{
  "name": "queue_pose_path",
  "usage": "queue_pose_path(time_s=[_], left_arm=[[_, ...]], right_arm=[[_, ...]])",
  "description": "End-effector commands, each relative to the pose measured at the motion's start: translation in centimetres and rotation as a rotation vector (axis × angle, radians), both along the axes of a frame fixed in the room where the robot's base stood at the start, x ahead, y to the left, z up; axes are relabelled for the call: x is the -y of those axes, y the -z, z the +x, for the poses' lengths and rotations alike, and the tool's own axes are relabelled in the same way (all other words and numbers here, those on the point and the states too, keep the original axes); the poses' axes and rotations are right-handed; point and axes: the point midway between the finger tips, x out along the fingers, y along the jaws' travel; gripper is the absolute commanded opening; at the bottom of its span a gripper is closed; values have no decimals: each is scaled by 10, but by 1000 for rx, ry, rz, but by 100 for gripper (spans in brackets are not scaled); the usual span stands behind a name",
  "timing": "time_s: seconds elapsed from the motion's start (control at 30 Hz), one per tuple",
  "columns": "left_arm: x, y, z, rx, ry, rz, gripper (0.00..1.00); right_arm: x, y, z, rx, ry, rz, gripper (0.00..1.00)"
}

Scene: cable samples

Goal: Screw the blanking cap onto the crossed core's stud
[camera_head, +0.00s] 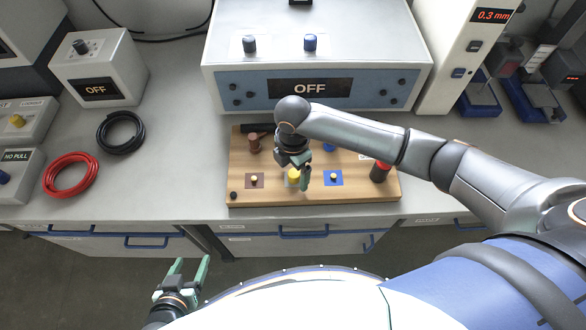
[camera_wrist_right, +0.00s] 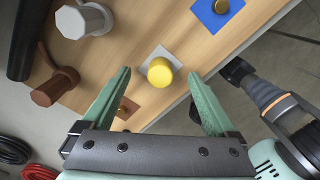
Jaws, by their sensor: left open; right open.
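A yellow cap (camera_wrist_right: 160,72) sits upright over the grey square pad (camera_wrist_right: 174,51) on a wooden board (camera_head: 350,192). I cannot tell how far it is screwed down. My right gripper (camera_head: 298,186) is open above the cap; in the right wrist view its fingers stand apart, one on each side of the cap in the picture. A brass stud (camera_head: 254,180) stands on the brown pad at left, another (camera_head: 333,177) on the blue pad at right. No stud shows under the cap. My left gripper (camera_head: 188,267) is open and empty, away from the board, before the bench's front edge.
Behind the pads stand a brown post (camera_wrist_right: 55,87), a grey post (camera_wrist_right: 84,19) and a blue post (camera_head: 329,146). A red-and-black cylinder (camera_head: 380,171) stands at the board's right. A box reading OFF (camera_head: 310,87) is behind. Red (camera_head: 71,174) and black (camera_head: 121,132) cable coils lie left.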

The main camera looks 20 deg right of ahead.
Motion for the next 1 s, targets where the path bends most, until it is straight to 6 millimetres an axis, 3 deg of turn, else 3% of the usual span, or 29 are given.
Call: queue_pose_path(time_s=[0.37,0.8,1.0], left_arm=[[0,1,0,0,0,0,67],[0,2,0,0,0,0,67],[0,2,0,0,0,0,67]], right_arm=[[0,-10,1,2,-1,2,93],[0,-99,1,4,0,1,93],[0,-121,1,2,0,1,93]])
